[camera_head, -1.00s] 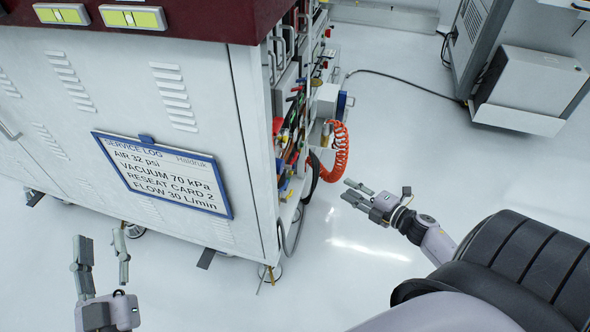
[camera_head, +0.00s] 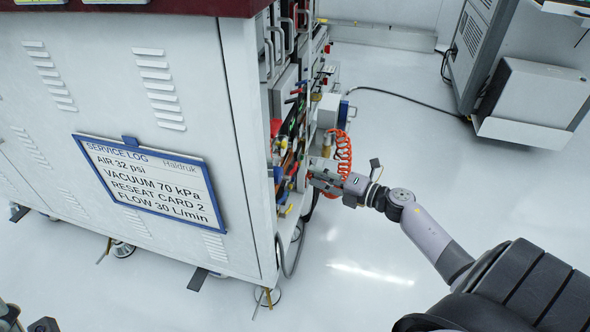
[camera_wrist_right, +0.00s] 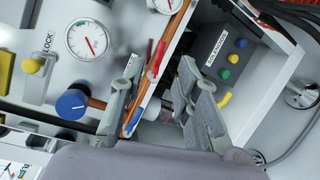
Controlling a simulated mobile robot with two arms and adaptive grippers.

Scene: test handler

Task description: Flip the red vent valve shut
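A red lever handle (camera_wrist_right: 157,60), which looks like the vent valve, lies slanted close along a copper pipe (camera_wrist_right: 172,38) in the right wrist view. My right gripper (camera_wrist_right: 160,85) is open, its two grey fingers apart on either side of the pipe area. The red handle is between and just beyond the fingertips; I cannot see contact. In the head view my right gripper (camera_head: 318,178) is at the cabinet's open side, its tips partly lost among the fittings. Of my left gripper, only small parts show at the bottom left corner.
The grey handler cabinet (camera_head: 240,150) carries a service log board (camera_head: 150,185). A coiled orange hose (camera_head: 344,150) hangs close above my right gripper. A blue knob (camera_wrist_right: 71,104), a gauge (camera_wrist_right: 87,40) and a button panel (camera_wrist_right: 225,58) surround the fingers.

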